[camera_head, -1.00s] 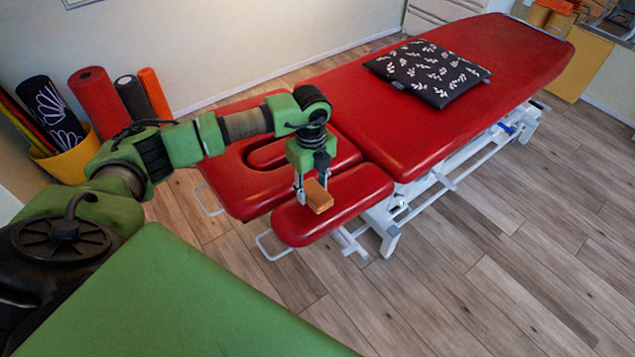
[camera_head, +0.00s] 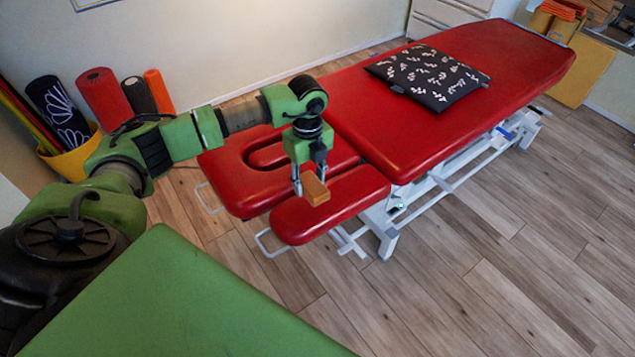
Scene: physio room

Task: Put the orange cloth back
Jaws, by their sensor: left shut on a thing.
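The orange cloth (camera_head: 317,190) looks like a small, stiff, orange-tan folded block. My left gripper (camera_head: 308,186) points down and is shut on it. The gripper holds the cloth over the near end of the red treatment couch (camera_head: 440,115), in front of its face opening. I cannot tell exactly how high above the padding the cloth is. My right gripper is out of view.
A dark cushion with a white leaf pattern (camera_head: 428,75) lies on the couch. Orange folded items (camera_head: 563,8) sit on a wooden cabinet (camera_head: 578,70) at the far right. Rolled mats (camera_head: 100,97) stand at left. Wooden floor at right is clear.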

